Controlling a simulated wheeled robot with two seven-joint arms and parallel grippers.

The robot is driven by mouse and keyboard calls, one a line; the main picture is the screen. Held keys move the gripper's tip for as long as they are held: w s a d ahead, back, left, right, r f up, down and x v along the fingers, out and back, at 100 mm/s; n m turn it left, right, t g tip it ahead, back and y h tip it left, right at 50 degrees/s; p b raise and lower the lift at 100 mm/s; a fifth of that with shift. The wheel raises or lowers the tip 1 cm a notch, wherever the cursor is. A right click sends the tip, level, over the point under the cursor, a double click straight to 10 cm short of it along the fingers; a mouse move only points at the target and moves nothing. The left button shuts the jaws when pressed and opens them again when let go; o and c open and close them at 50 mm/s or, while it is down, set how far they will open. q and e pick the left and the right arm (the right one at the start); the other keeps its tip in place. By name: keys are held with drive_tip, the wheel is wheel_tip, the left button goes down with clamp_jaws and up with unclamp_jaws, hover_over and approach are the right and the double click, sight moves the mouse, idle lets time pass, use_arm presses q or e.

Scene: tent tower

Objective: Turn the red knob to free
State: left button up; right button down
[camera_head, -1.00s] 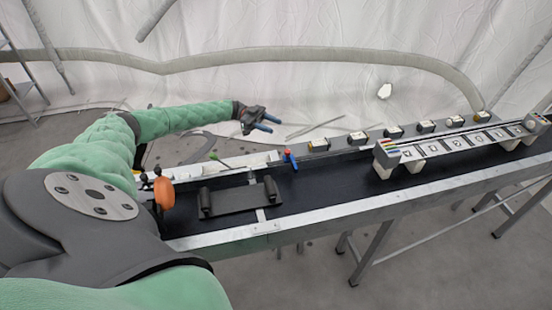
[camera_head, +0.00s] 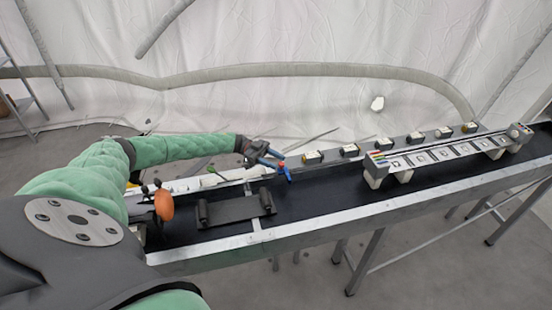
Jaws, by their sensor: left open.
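A small red knob (camera_head: 281,165) with a blue part below it stands at the back edge of the black conveyor-like table (camera_head: 330,180). My left gripper (camera_head: 273,158) is open, with blue-tipped fingers pointing right, close beside the knob on its left. I cannot tell if the fingers touch the knob or only overlap it in the picture. The knob's exact setting is too small to read. My right gripper is not in view.
A grey two-roller tray (camera_head: 237,209) lies on the belt in front of the knob. An orange round knob (camera_head: 164,203) stands near my left arm. A long raised panel with labelled squares (camera_head: 440,153) stands at the right. Several small boxes line the back edge.

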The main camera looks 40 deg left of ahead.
use_arm(q)
drive_tip(key=shift+d, duration=0.55)
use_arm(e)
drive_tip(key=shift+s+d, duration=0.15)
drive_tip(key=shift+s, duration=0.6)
use_arm(q)
clamp_jaws()
drive_tip(key=shift+s+n+t+p, duration=0.1)
drive_tip(key=shift+n+t+p, duration=0.6)
drive_tip(key=shift+t, duration=0.5)
drive_tip(key=shift+c, duration=0.9)
unclamp_jaws()
drive_tip(key=shift+o, duration=0.9)
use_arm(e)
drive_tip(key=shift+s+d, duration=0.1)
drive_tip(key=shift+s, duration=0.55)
